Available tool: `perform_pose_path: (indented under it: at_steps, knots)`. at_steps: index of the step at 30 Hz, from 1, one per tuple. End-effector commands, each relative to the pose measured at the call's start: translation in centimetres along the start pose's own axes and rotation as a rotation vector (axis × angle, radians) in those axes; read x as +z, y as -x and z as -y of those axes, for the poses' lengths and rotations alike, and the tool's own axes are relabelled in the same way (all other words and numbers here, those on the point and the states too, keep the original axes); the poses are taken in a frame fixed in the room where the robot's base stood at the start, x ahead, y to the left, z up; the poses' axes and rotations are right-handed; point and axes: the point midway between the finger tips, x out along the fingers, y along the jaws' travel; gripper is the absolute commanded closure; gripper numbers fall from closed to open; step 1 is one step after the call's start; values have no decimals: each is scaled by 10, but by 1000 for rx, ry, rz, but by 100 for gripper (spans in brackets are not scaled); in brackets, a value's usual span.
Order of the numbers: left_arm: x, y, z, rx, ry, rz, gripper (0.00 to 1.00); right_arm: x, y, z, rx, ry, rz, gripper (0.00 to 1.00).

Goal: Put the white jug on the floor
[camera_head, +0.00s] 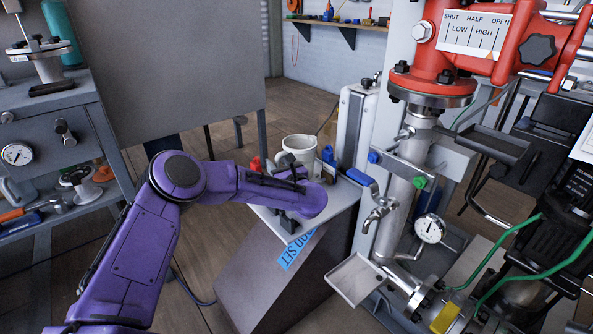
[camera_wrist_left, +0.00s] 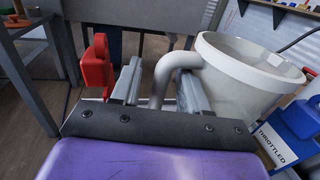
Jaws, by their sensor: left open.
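The white jug (camera_head: 300,147) stands upright on a small grey shelf (camera_head: 262,218) beside the pipework in the head view. It also shows large at the right of the left wrist view (camera_wrist_left: 248,78), with its curved handle toward my gripper. My left gripper (camera_head: 288,172) is at the jug's near side. In the left wrist view the open fingers of the left gripper (camera_wrist_left: 160,88) stand on either side of the jug's handle (camera_wrist_left: 170,72), and I see no clear grip on it. The jug's lower part is partly hidden. My right gripper does not show.
A red part (camera_wrist_left: 97,68) is just left of the fingers. Blue parts (camera_wrist_left: 302,118) and a "THROTTLED" label (camera_wrist_left: 275,143) are close to the jug's right. Pipes with a dial gauge (camera_head: 430,229) stand right. Wooden floor (camera_head: 310,97) shows behind.

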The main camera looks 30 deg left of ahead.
Motion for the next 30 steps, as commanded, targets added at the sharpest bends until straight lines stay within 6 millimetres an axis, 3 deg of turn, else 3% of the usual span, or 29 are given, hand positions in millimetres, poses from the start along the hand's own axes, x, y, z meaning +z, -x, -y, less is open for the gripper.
perform_pose_path:
  at_steps: [8, 12, 13, 23, 30]
  knots:
    - [0, -7, 1, -3, 0, 0, 55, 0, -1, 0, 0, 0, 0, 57]
    - [0, -7, 1, -3, 0, 0, 98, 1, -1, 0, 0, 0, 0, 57]
    - [0, -7, 1, -3, 0, 0, 100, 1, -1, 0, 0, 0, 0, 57]
    - [8, -7, 2, -3, 2, 1, 100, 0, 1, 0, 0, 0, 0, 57]
    - [65, -7, 1, -3, 5, 1, 100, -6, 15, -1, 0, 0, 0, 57]
